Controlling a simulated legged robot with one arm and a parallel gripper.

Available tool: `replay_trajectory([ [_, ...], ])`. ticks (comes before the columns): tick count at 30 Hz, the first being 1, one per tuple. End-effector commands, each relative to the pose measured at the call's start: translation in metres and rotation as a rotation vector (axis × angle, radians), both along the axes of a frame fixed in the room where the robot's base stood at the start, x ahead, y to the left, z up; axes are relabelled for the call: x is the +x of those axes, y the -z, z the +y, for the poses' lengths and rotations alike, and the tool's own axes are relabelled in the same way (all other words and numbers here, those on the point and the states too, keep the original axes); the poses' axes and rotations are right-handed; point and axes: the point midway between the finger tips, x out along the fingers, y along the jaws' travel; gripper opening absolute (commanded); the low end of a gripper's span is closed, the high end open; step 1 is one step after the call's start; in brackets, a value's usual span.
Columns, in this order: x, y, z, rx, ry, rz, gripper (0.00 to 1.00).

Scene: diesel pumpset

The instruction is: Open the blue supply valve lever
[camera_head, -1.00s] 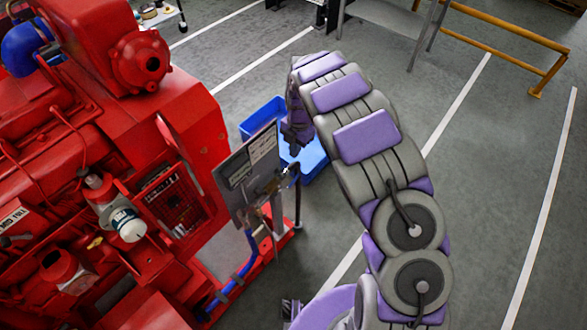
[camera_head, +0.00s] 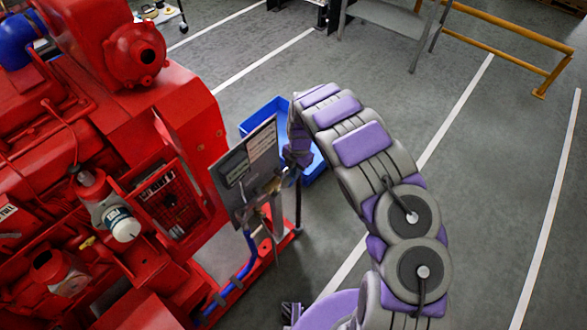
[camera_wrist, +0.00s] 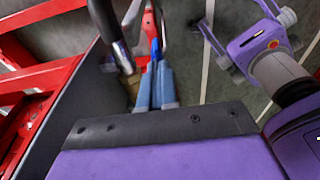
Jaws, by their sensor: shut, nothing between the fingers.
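A grey instrument panel (camera_head: 232,178) with pale labels stands on the red pumpset's edge. Brass and metal valve fittings (camera_head: 272,187) are on its front, with a blue hose (camera_head: 243,268) below. My gripper (camera_head: 301,163) is beside the panel's right edge, close to the fittings. In the wrist view my shut gripper's blue-grey fingers (camera_wrist: 156,88) point away with nothing between them. A metal pipe with a brass fitting (camera_wrist: 131,84) is just left of them. A small blue part (camera_wrist: 155,50) shows beyond the fingertips; I cannot tell whether it is the lever or hose. No lever is clearly distinguishable.
The red pumpset (camera_head: 175,100) fills the left side. A blue bin (camera_head: 258,118) stands on the floor behind the panel. A yellow rail (camera_head: 500,38) is at the back right. The grey floor to the right, with white lines, is clear.

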Motion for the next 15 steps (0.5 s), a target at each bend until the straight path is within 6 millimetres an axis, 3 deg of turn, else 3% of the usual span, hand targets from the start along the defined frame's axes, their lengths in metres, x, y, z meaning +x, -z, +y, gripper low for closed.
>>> replay_trajectory([
  [15, 0.0031, 0.0004, -0.0005, 0.031, -0.001, 0.039, 0.00],
])
